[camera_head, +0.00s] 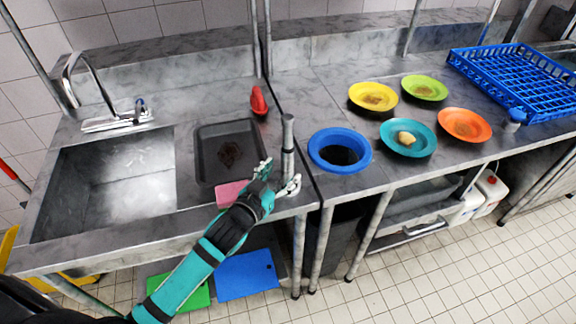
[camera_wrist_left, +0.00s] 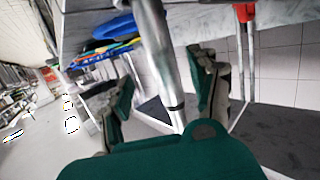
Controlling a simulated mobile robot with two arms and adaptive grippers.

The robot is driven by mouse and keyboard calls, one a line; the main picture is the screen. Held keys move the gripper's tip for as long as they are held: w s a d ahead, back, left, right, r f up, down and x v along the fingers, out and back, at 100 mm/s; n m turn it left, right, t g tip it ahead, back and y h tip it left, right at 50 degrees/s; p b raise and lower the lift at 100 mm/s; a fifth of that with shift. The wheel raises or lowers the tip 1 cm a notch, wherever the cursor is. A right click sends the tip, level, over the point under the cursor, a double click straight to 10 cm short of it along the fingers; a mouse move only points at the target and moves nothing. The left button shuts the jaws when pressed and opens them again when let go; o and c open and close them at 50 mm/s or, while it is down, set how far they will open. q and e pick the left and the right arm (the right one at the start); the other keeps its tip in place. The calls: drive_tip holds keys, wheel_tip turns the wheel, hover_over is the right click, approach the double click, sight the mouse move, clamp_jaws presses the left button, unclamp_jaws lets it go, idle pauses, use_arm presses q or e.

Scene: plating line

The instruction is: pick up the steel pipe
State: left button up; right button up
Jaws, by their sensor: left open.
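The steel pipe (camera_head: 288,135) stands upright at the front right corner of the sink counter, next to the gap between the two counters. My left gripper (camera_head: 279,177) is open, low on the pipe, with one finger on each side of it. In the left wrist view the pipe (camera_wrist_left: 153,50) runs between the two open fingers (camera_wrist_left: 160,85), with a gap visible on either side. The pipe's lower end is partly hidden by the gripper. My right gripper is not in view.
A pink sponge (camera_head: 231,193) and a dark tray (camera_head: 205,170) lie just left of the gripper. A blue-rimmed bin opening (camera_head: 318,150) is to the right, with several coloured plates and a blue rack (camera_head: 490,62) beyond.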

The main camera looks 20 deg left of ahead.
sight(285, 166)
use_arm(q)
drive_tip(key=x, duration=0.1)
drive_tip(key=p+x, duration=0.1)
drive_tip(key=x, duration=0.2)
drive_tip(key=shift+w+a+r+p, duration=0.15)
drive_tip(key=shift+w+r+p, duration=0.05)
drive_tip(key=shift+w+p, duration=0.2)
drive_tip(key=shift+w+f, duration=0.2)
drive_tip(key=shift+w, duration=0.05)
drive_tip(key=shift+s, duration=0.1)
drive_tip(key=shift+c, duration=0.2)
drive_tip(key=shift+c, duration=1.2)
drive_tip(key=shift+r, duration=0.1)
clamp_jaws()
